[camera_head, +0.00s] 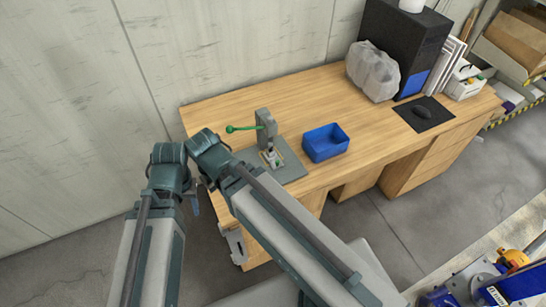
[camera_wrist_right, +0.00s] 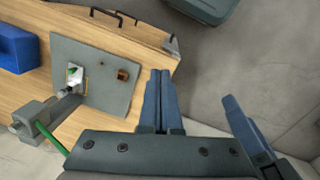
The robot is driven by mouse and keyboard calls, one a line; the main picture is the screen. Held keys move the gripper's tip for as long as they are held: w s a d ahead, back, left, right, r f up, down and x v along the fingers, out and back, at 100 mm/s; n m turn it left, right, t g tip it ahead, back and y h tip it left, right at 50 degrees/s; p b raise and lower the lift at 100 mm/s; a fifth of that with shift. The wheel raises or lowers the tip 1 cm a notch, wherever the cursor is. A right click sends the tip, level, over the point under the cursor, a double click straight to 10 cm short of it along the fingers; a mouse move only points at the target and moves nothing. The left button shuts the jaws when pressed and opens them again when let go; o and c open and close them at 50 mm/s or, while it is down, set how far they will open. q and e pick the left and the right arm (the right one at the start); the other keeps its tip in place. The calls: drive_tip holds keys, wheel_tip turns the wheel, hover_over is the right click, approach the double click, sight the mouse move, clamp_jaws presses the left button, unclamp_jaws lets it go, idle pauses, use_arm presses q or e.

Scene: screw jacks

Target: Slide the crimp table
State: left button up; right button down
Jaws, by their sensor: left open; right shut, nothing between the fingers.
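The wooden table (camera_head: 400,145) stands against the wall and carries a grey base plate (camera_head: 293,173) at its left end. A grey press (camera_head: 265,130) with a green lever stands on the plate. In the right wrist view the plate (camera_wrist_right: 105,45) shows a small brown part and a white and green piece near the press. My left gripper (camera_head: 195,204) is mostly covered by my arms, left of the table's near left corner; it is open. My right gripper (camera_wrist_right: 160,100) is shut and empty, beside the plate. My arm hides it in the head view.
A blue bin (camera_head: 326,142) stands right of the plate. Farther right are a wrapped grey bundle (camera_head: 373,72), a black computer tower (camera_head: 403,40) and a dark mat (camera_head: 424,114) with a mouse. Drawers hang below the tabletop. Bare tabletop lies behind the press and bin.

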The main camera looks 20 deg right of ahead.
idle(0.4)
drive_tip(key=c, duration=1.3)
unclamp_jaws()
drive_tip(key=shift+w+d+f, duration=0.15)
drive_tip(key=shift+w, duration=0.05)
drive_tip(key=o, duration=0.5)
drive_tip(key=shift+m+t, duration=0.4)
drive_tip(key=shift+m, duration=0.2)
drive_tip(key=w+d+f+b, duration=0.2)
drive_tip(key=w+d, duration=0.1)
drive_tip(key=shift+w+d+f, duration=0.1)
drive_tip(key=shift+w+d, duration=0.05)
drive_tip(key=shift+d, duration=0.1)
drive_tip(key=shift+o, duration=0.2)
drive_tip(key=w+d+f+m+t+b, duration=0.1)
drive_tip(key=w+d+f+m+b, duration=0.1)
drive_tip(key=d, duration=0.4)
drive_tip(key=shift+w+d+f+y+b, duration=0.2)
drive_tip(key=shift+w+y+b, duration=0.25)
drive_tip(key=shift+w, duration=0.8)
drive_tip(key=m+t+b, duration=0.3)
approach(278, 162)
drive_tip(key=a+v, duration=0.1)
drive_tip(key=v, duration=0.4)
drive_tip(key=shift+h, duration=0.25)
drive_tip(key=b+x, duration=1.3)
drive_tip(key=x, duration=0.1)
drive_tip(key=shift+w+d+f, duration=0.1)
drive_tip(key=shift+w+d, duration=0.05)
drive_tip(key=shift+d, duration=0.05)
